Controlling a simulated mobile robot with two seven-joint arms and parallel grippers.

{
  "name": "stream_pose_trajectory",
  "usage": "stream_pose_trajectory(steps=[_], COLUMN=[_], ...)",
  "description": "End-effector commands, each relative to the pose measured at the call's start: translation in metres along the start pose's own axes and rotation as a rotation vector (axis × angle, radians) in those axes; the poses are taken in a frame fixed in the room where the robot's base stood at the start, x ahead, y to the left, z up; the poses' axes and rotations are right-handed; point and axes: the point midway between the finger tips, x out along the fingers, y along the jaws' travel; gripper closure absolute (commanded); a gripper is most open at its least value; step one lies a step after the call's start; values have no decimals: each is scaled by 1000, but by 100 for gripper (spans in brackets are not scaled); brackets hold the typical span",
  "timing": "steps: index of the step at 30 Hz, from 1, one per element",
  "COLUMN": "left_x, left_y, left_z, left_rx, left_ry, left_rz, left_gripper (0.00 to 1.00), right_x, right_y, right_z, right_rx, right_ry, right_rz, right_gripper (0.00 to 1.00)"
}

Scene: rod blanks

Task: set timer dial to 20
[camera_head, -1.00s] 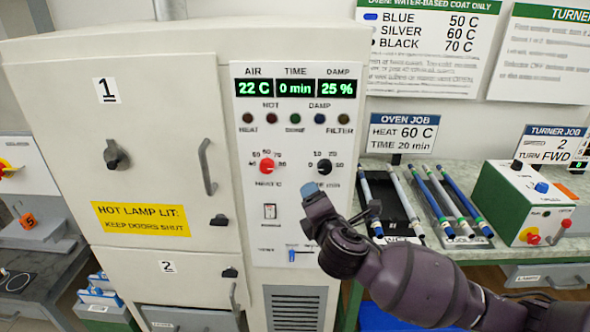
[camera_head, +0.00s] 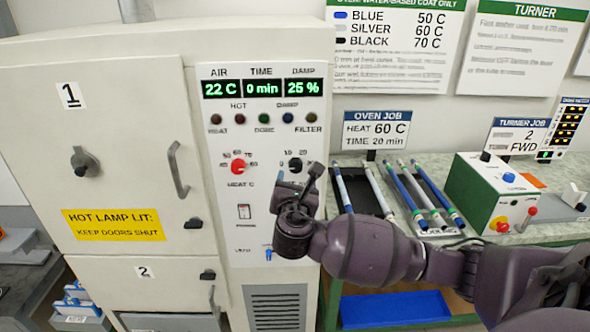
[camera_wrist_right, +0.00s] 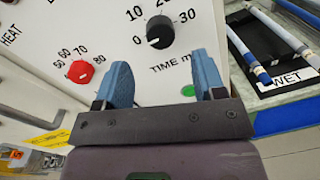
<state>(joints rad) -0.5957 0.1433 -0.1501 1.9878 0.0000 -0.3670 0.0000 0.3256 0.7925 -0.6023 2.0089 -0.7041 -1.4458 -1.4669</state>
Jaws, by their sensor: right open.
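The timer dial (camera_head: 295,164) is a small black knob on the oven's panel, under the TIME display (camera_head: 263,88), which reads 0 min. In the right wrist view the dial (camera_wrist_right: 160,31) has numbers 10 and 30 around it, and its white mark points to the lower left. My right gripper (camera_head: 297,179) is just below and in front of the dial. In the wrist view its blue fingers (camera_wrist_right: 161,66) are spread apart and empty, with the dial ahead between them, apart from them. My left gripper is out of view.
The red heat dial (camera_head: 238,167) sits left of the timer dial. A white rocker switch (camera_head: 244,212) and a blue slider (camera_head: 268,254) are below. Rods lie on a dark tray (camera_head: 443,197) on the bench to the right. The OVEN JOB sign (camera_head: 376,130) reads 60 C, 20 min.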

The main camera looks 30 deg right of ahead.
Motion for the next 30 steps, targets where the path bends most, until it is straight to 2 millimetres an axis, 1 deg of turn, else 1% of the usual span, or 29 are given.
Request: stream_pose_trajectory(steps=[1,3,6,10,15,24,26,30], left_x=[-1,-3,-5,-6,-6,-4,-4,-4], left_y=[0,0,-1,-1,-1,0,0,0], left_z=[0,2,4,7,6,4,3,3], left_rx=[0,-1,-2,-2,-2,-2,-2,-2], left_ry=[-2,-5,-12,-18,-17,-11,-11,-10], left_rz=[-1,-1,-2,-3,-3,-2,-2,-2], left_gripper=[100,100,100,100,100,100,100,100], right_x=[10,22,36,50,59,60,60,60], right_y=[0,0,0,0,0,0,0,0], right_z=[1,1,1,0,0,0,0,0], right_rx=[-2,-1,-1,0,1,1,1,1], right_ry=[-2,-2,-1,-1,1,1,1,1], right_rz=[-1,-1,-2,0,1,1,1,1], right_gripper=[36,36,36,36,36,36,46,67])
